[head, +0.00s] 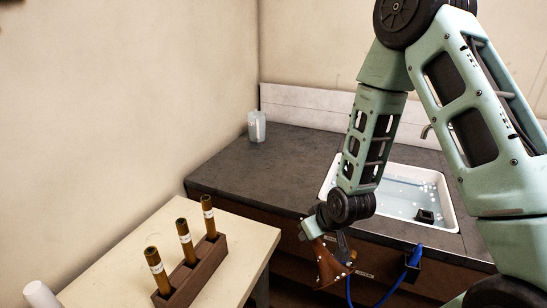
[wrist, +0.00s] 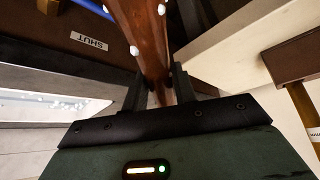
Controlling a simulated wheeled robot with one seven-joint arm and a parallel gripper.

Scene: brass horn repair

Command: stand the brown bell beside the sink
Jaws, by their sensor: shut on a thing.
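The brown bell (head: 328,268) hangs in my gripper (head: 341,247) in front of the counter's front edge, below the level of the counter top. In the wrist view, my gripper (wrist: 158,92) is shut on the bell's narrow part, and the brown bell (wrist: 144,35), with white spots on it, extends away from the fingers. Its far end is cut off there. The white sink (head: 447,205) is set into the dark counter, with water and a small black thing in it. My arm hides part of the sink.
The dark counter (head: 270,170) has free room left of the sink. A translucent cup (head: 257,127) stands at its back left. A pale table (head: 235,243) bears a wooden rack (head: 188,275) with three brass tubes. A blue hose (head: 395,285) hangs at the counter's front.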

